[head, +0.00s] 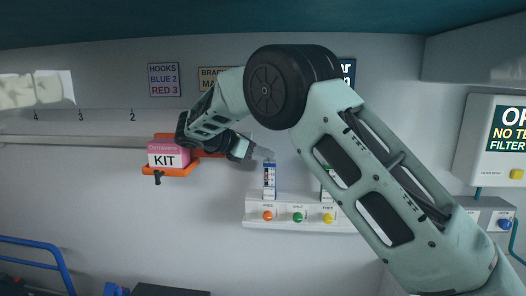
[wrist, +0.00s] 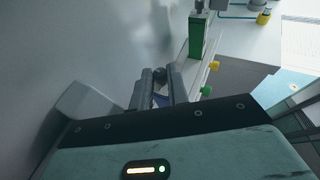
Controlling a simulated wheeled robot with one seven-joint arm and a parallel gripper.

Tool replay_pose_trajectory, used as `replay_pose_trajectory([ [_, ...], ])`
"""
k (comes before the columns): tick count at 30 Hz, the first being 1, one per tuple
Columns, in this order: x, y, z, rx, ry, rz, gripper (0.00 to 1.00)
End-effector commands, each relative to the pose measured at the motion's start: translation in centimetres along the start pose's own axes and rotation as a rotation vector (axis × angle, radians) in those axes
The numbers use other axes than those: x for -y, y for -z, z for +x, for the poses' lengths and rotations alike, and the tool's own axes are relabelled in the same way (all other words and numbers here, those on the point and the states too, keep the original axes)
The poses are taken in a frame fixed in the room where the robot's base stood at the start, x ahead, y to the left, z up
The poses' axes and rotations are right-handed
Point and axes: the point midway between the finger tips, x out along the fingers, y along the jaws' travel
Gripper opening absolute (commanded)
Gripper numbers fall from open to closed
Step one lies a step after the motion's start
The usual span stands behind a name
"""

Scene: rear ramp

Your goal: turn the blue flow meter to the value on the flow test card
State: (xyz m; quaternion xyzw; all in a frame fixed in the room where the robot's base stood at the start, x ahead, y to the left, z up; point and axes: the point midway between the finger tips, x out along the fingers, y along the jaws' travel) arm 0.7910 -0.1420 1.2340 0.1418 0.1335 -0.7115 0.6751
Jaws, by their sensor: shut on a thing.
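The blue flow meter (head: 269,178) stands upright on a white wall rail, above an orange knob. My gripper (head: 264,153) is at its top end. In the wrist view my gripper (wrist: 160,80) is shut on the dark top part of the meter, and a bit of blue (wrist: 161,100) shows between the fingers. The meter's scale is too small to read in the head view and is hidden in the wrist view. I cannot make out a flow test card; my arm covers part of the wall.
A green flow meter (head: 326,182) stands to the right on the same rail (head: 250,211), partly behind my arm; it also shows in the wrist view (wrist: 197,34). A pink kit box (head: 168,150) sits on an orange bracket to the left. A blue tubular frame (head: 45,245) is at lower left.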

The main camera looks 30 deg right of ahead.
Motion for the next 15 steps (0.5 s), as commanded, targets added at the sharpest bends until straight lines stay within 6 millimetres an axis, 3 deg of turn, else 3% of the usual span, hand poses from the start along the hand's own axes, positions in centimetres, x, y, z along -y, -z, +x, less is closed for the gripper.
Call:
replay_pose_trajectory([
  [3,0.04,0.23,0.08,-0.002,0.002,-0.004,0.0],
  [4,0.04,0.23,0.08,-0.002,0.002,-0.004,0.25],
  [6,0.04,0.21,0.07,-0.002,0.001,-0.004,0.39],
  [15,0.0,0.11,-0.13,-0.001,-0.001,-0.002,0.39],
])
